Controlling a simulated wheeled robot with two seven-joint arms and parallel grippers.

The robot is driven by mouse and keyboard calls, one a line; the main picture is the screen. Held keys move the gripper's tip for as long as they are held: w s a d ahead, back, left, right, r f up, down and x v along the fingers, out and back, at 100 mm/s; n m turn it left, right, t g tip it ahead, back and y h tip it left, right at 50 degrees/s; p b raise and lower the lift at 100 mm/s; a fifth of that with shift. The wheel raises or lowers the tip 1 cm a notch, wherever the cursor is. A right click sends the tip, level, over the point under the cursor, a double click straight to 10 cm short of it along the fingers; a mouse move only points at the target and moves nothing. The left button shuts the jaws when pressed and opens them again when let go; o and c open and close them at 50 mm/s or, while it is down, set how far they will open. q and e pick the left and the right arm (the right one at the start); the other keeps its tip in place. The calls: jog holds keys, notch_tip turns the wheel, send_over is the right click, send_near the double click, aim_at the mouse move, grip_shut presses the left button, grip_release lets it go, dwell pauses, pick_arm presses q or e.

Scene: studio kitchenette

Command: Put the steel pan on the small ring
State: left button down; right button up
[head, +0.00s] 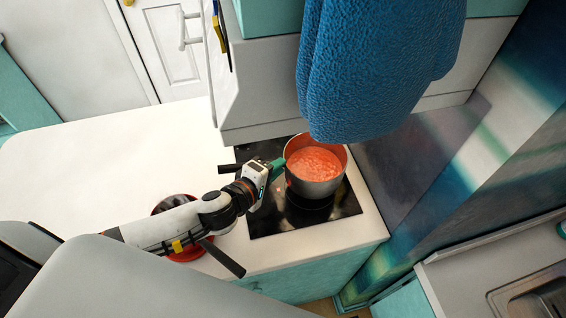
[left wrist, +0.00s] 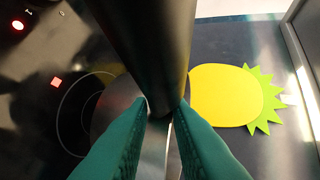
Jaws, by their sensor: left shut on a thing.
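The steel pan (head: 318,189), filled with red-orange sauce, is over the right part of the black glass hob (head: 285,222) in the head view. I cannot tell whether its base touches the glass. My left gripper (head: 279,167), with green fingers, is at the pan's left side. In the left wrist view its fingers (left wrist: 165,112) are shut on the dark handle (left wrist: 150,45). A ring marking (left wrist: 62,112) shows on the hob at the left of that view. The pan hides part of the hob, and I cannot tell which ring is the small one. My right gripper is not in view.
A blue towel (head: 375,65) hangs at the top of the head view. A red round thing (head: 187,253) is partly behind my left arm. A yellow pineapple-shaped piece (left wrist: 225,95) lies right of the handle in the wrist view. White counter (head: 110,165) is clear at left.

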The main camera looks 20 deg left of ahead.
pick_arm(q)
jog(key=shift+w+f, duration=0.1)
jog(key=shift+f, duration=2.45)
jog(key=c, duration=1.3)
grip_release()
jog(key=shift+f, duration=0.2)
jog(key=shift+r, duration=0.15)
jog(key=shift+b+v, duration=1.3)
jog(key=shift+v, duration=4.8)
